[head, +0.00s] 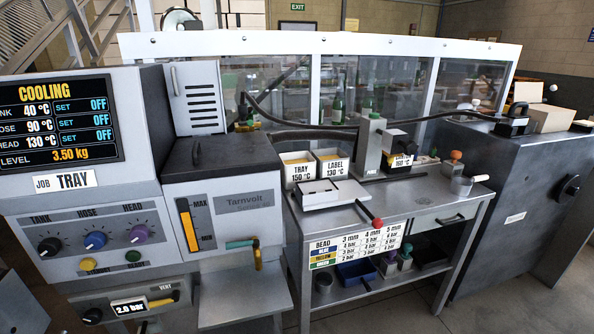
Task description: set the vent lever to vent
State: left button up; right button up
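The vent lever (161,302) is a small yellow handle at the lower left of the head view, on the lower front panel of the grey machine (105,208). It lies roughly level, beside a dark pivot, under a small label reading VENT (166,287). A pressure display (129,307) left of it reads 2.0 bar. The markings for the lever's positions are too small to read. Neither of my grippers is in view.
A black knob (92,316) sits left of the display. A grey shelf (243,297) juts out right of the lever, below a yellow-and-teal handle (247,250). Further right stands a metal workbench (345,222) with trays and tools.

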aim_at(176, 295)
jog(key=u, duration=1.25)
